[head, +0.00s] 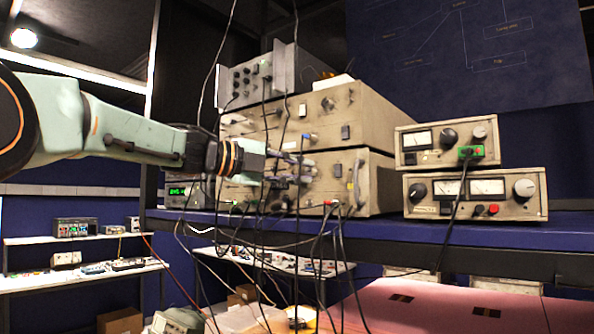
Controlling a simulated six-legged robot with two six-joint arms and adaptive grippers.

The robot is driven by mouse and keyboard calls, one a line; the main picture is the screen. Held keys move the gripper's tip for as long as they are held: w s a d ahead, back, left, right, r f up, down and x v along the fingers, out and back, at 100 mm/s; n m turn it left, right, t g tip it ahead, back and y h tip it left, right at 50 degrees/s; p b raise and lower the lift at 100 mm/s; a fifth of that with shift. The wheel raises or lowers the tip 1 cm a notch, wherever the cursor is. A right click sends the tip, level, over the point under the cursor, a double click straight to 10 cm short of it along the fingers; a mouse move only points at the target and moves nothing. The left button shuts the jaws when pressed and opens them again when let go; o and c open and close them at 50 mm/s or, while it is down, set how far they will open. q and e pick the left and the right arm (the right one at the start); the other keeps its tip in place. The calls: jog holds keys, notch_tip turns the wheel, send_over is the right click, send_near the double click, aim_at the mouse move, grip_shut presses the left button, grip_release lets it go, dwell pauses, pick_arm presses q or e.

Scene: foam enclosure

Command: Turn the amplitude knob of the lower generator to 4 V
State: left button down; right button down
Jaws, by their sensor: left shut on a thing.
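Two beige generators are stacked on the blue shelf. The lower generator (385,190) carries the upper generator (365,115) on top. My left arm comes in from the left, and my left gripper (298,171) is at the lower generator's front panel. Its fingers are shut on a knob there, which the fingers largely hide; it appears to be the amplitude knob. The knob's scale and pointer cannot be read. My right gripper is not in view.
Several dark cables hang in front of the panels, close to my left gripper. Two meter units, an upper one (407,157) and a lower one (452,208), stand to the right on the blue shelf (480,232). A grey module (290,72) sits on top of the stack.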

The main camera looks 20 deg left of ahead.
pick_arm(q)
jog(key=shift+a+r, duration=0.1)
jog(key=shift+r, duration=0.2)
jog(key=c, duration=1.7)
grip_release()
jog(key=o, duration=0.4)
jog(key=shift+w+f, duration=0.25)
jog(key=shift+w, duration=0.05)
jog(key=shift+o, duration=0.2)
jog(key=shift+s, duration=0.1)
